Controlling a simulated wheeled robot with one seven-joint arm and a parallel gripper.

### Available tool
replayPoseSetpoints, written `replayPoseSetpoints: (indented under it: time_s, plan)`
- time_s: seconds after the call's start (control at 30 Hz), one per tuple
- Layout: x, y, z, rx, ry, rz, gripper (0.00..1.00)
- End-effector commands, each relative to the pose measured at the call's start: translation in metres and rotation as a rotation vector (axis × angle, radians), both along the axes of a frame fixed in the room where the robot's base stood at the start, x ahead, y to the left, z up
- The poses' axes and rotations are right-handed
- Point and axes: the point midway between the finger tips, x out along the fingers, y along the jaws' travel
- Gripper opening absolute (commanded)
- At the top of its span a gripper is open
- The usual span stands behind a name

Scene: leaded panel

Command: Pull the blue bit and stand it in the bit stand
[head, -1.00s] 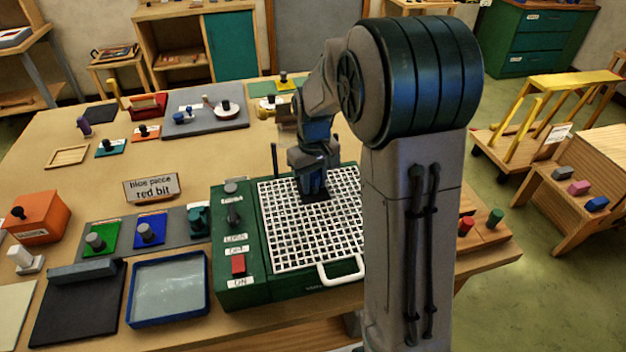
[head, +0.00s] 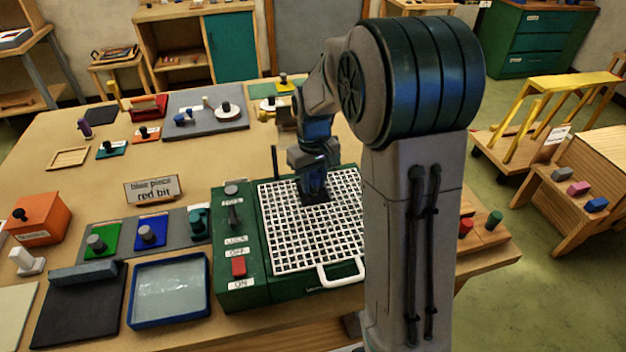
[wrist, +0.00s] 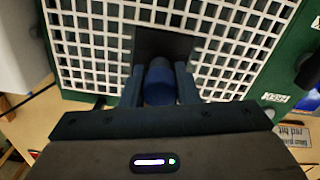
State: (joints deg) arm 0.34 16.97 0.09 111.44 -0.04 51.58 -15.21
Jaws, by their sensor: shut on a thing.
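My gripper (wrist: 160,90) is shut on the blue bit (wrist: 159,84), a short round blue knob between the two fingers. The bit is over a dark square block (wrist: 165,45) on the white grid (wrist: 90,45) of the green machine (head: 232,292). I cannot tell whether the bit is still seated there. In the head view my gripper (head: 313,187) is low over the grid, and the bit is hidden by the fingers. A wooden block at the table's right edge carries a red bit (head: 466,226) and a green bit (head: 494,219); it looks like the bit stand, partly hidden by my arm.
A red switch (head: 238,266) and a white handle (head: 341,272) are on the machine. A sign (head: 152,189) reading "blue piece, red bit" stands left of it. A blue-rimmed tray (head: 170,318) and coloured glass pieces with knobs lie at the left. My arm column blocks the right side.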

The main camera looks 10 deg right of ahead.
Motion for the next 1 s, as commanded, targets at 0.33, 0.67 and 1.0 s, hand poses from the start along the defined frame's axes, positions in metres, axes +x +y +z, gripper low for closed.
replayPoseSetpoints:
  time_s: [0.33, 0.67, 1.0]
  plan:
    - [0.0001, 0.0, 0.005, 0.0, -0.001, 0.0, 0.02]
    - [0.0001, -0.0001, 0.008, 0.0, 0.0, 0.0, 0.02]
    - [0.0001, -0.0001, 0.0088, 0.0, 0.0, 0.0, 0.02]
